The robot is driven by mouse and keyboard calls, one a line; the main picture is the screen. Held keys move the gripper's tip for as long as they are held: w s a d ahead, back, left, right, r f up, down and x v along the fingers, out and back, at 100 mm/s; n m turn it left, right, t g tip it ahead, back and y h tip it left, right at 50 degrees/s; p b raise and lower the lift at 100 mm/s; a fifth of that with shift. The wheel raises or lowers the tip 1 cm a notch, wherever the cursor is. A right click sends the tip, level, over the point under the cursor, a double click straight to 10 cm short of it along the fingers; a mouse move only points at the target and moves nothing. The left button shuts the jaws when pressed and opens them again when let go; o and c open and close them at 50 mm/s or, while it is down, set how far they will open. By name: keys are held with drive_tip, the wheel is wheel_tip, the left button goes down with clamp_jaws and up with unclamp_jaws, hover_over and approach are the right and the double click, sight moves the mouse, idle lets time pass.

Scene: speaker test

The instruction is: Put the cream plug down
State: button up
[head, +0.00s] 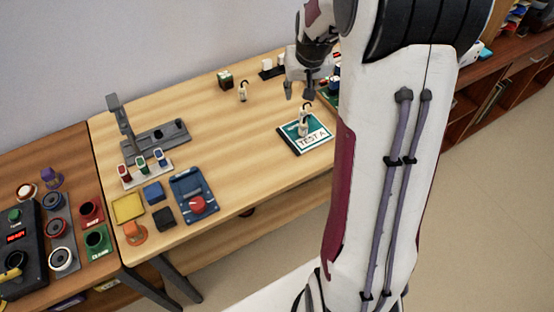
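A cream plug (303,125) with a dark curved top stands upright on the teal and white pad (313,139) labelled TEST A. A second, similar cream plug (242,92) stands on the bare wood further back and left. My gripper (299,92) hangs above and behind the pad, close above the first plug in the picture. Its two fingertips are spread apart and I see nothing between them. The plug's dark top shows just below the right fingertip; whether they touch I cannot tell.
A dark cube (225,79) and white-topped pieces stand at the back. A grey stand (158,138), a rack of coloured pieces (145,170) and a blue box with a red knob (195,193) are at left. Bare wood lies between. My arm hides the table's right side.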

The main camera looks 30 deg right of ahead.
drive_tip(key=s+a+r+n+t, duration=0.1)
drive_tip(key=s+a+r, duration=0.4)
drive_tip(key=s+a, duration=0.15)
drive_tip(key=s+a+r+n, duration=0.1)
drive_tip(key=s+a+r, duration=0.45)
drive_tip(key=a, duration=0.25)
drive_tip(key=s+a+n, duration=0.1)
drive_tip(key=s+a, duration=0.3)
drive_tip(key=s, duration=0.3)
drive_tip(key=s+a+r+n+y, duration=0.1)
drive_tip(key=s+a, duration=0.3)
drive_tip(key=s, duration=0.2)
drive_tip(key=shift+s+r+y, duration=0.2)
drive_tip(key=shift+s+y, duration=0.1)
drive_tip(key=shift+s, duration=0.1)
